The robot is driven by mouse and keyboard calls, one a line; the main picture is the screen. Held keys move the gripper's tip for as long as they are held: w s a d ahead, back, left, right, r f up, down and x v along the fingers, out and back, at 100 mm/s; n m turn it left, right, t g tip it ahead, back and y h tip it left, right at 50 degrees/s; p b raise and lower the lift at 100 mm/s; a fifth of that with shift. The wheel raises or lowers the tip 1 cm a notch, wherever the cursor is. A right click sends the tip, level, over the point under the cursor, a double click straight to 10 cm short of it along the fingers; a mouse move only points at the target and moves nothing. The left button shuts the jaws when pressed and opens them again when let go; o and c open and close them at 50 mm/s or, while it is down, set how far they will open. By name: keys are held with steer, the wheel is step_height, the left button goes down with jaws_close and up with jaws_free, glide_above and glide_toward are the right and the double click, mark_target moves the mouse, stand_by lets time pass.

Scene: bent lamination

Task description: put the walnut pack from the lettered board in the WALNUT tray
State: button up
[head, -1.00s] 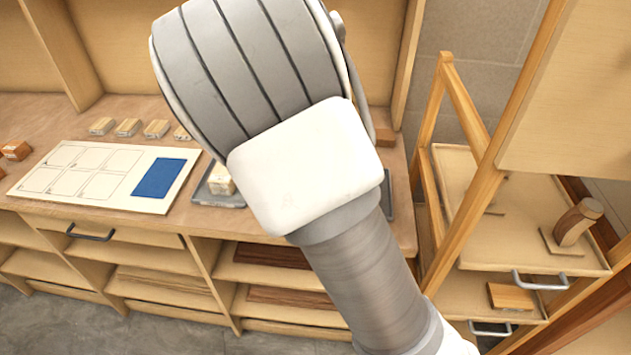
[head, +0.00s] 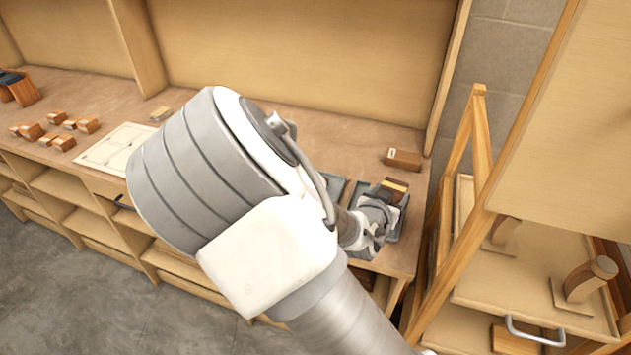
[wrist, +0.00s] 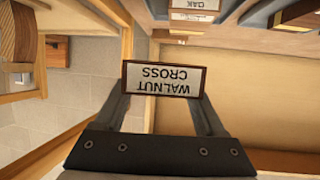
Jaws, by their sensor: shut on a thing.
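My gripper (wrist: 160,100) is shut on a dark brown pack (wrist: 164,80). Its white label reads WALNUT CROSS, upside down in the wrist view. In the head view my gripper (head: 374,218) is over or beside a dark grey tray (head: 402,222) at the right end of the bench. Brown wood shows at its fingertips; I cannot tell how much of it is the held pack. No tray's name is readable in the head view. The pale lettered board (head: 103,150) is partly hidden behind my arm.
A second grey tray (head: 336,186) lies left of the gripper, partly hidden. A brown labelled block (head: 403,158) lies behind, near the back wall. Several brown blocks (head: 62,142) lie at the left. A wooden rack (head: 468,150) stands close to the right.

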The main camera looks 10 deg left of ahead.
steer(key=s+a+r+n+y+p, duration=0.1)
steer(key=a+p, duration=0.1)
steer(key=a, duration=0.7)
steer(key=s+a+r+n+y+p, duration=0.1)
steer(key=a+r+p, duration=0.1)
steer(key=a, duration=0.7)
steer(key=shift+t, duration=0.3)
steer(key=w+f+b, duration=0.2)
steer(key=w+b, duration=0.1)
steer(key=w+a+f+b, duration=0.1)
steer(key=w+f+b, duration=0.1)
steer(key=w+f, duration=0.1)
steer(key=w+f+b, duration=0.2)
steer(key=w+b, duration=0.1)
steer(key=w, duration=0.2)
steer(key=shift+w+a+f+b, duration=0.15)
steer(key=shift+a+b, duration=0.2)
steer(key=shift+a, duration=0.05)
step_height(320, 180, down, 4)
steer(key=b, duration=0.3)
steer(key=o, duration=1.4)
steer(key=shift+f, duration=0.1)
